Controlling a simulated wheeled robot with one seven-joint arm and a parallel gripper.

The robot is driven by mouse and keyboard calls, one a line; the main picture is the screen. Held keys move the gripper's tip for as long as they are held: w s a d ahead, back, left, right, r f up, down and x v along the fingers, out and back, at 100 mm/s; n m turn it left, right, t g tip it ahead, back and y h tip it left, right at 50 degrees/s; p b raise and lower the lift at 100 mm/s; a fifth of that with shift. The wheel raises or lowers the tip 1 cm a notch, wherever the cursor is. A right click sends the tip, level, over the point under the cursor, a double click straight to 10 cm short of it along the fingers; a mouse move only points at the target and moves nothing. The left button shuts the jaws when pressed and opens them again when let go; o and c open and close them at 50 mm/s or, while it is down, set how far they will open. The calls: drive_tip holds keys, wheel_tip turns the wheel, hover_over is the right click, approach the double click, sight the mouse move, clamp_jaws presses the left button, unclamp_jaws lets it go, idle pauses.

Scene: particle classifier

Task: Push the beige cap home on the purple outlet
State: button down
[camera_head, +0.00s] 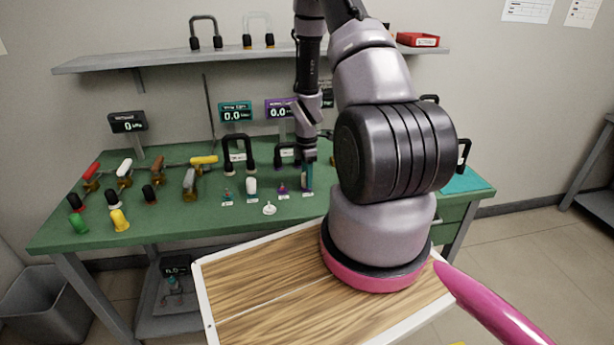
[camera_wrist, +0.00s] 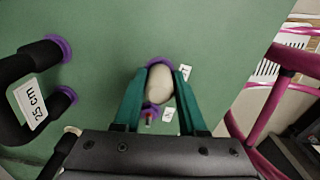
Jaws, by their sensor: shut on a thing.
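The beige cap (camera_wrist: 159,86) is between the two teal fingers of my gripper (camera_wrist: 160,98) in the wrist view, and the gripper is shut on it. A purple rim (camera_wrist: 158,62), which looks like the purple outlet, shows just beyond the cap and partly behind it. From this angle I cannot tell whether the cap is fully seated. In the head view my gripper (camera_head: 307,178) points down at the bench, at the right end of the row of small labelled parts. The cap is hidden there.
A small purple part (camera_head: 282,188) and a white part (camera_head: 251,186) stand left of my gripper, with a white piece (camera_head: 269,208) in front. The green bench (camera_head: 170,222) is clear in front.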

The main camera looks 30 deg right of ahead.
drive_tip(key=shift+c, duration=1.9)
unclamp_jaws()
wheel_tip(320, 180, up, 11)
drive_tip(key=shift+f, duration=0.15)
drive_tip(key=s+a+r+m+t, duration=0.25)
drive_tip(key=r+m, duration=0.25)
drive_tip(key=r, duration=0.6)
drive_tip(key=s+a+r+m+t, duration=0.1)
drive_tip(key=a+r+m, duration=0.25)
drive_tip(key=r, duration=0.75)
drive_tip(key=s+a+r+m+t+y, duration=0.1)
drive_tip(key=s+a+r+m+t, duration=0.1)
drive_tip(key=s+a+r+m, duration=0.2)
drive_tip(key=s+a+r+m+t+y, duration=0.1)
drive_tip(key=s+a+r+m, duration=0.2)
drive_tip(key=s+r+m, duration=0.5)
drive_tip(key=s+r, duration=0.3)
drive_tip(key=s, duration=0.1)
drive_tip(key=shift+a+r+t, duration=0.15)
drive_tip(key=shift+a+t, duration=0.2)
drive_tip(key=shift+a, duration=0.05)
